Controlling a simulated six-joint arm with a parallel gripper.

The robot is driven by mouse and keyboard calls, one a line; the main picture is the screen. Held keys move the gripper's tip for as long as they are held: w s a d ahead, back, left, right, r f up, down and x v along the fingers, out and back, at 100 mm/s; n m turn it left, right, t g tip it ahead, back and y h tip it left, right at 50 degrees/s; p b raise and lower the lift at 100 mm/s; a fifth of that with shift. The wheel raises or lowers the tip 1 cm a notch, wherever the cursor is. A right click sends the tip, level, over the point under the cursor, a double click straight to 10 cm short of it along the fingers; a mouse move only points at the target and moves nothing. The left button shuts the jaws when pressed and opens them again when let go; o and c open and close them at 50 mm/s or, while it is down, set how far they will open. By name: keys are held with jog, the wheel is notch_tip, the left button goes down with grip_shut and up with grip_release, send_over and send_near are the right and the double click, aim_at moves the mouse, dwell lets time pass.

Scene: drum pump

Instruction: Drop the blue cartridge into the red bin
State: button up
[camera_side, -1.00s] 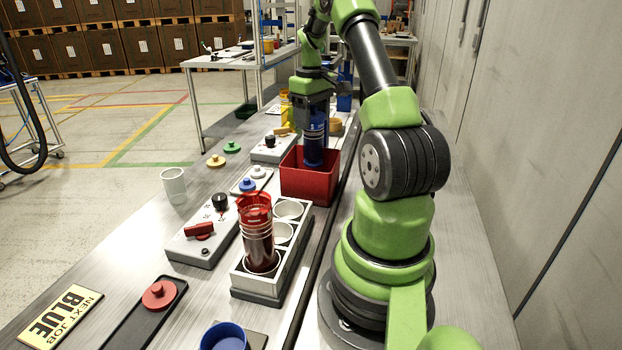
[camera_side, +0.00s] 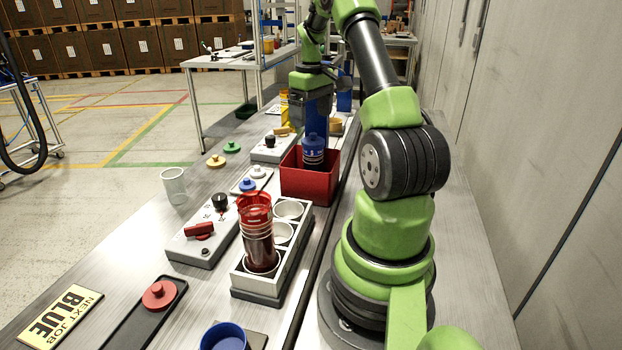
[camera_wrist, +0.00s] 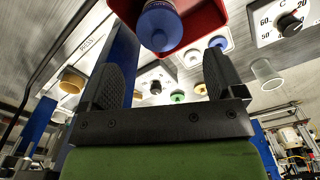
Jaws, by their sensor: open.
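The blue cartridge (camera_side: 313,152) stands in the red bin (camera_side: 308,188), with its top showing above the rim and its lower part hidden by the front wall. In the wrist view the blue cartridge (camera_wrist: 160,26) shows at the top edge, inside the red bin (camera_wrist: 203,20). My gripper (camera_side: 312,88) is above the bin, apart from the cartridge. In the wrist view the two dark fingers of my gripper (camera_wrist: 163,82) are spread, with nothing between them.
A rack (camera_side: 272,262) holding a red-topped cartridge (camera_side: 257,235) stands in front of the bin. A control box (camera_side: 205,232), a clear cup (camera_side: 174,185) and a blue cup (camera_side: 224,338) are also on the bench. A blue post (camera_wrist: 122,52) is close to my gripper's left finger.

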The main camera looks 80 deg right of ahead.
notch_tip(320, 180, up, 8)
jog(key=shift+r, duration=0.15)
dwell(0.4)
jog(key=w+a+r+n+t+h, duration=0.1)
jog(key=w+a+r, duration=0.25)
jog(key=a, duration=0.55)
jog(key=w+a+r+t, duration=0.2)
jog(key=a+r, duration=0.2)
jog(key=a, duration=0.5)
jog(key=s+a+f+t+y, duration=0.1)
jog(key=s+a+t, duration=0.1)
jog(key=s+a, duration=0.3)
jog(key=s+a+f+t+y, duration=0.1)
jog(key=s+a, duration=0.4)
jog(key=a, duration=0.8)
jog(key=shift+a+f+t+y, duration=0.15)
jog(key=shift+f+t+y, duration=0.05)
jog(key=shift+t+y, duration=0.35)
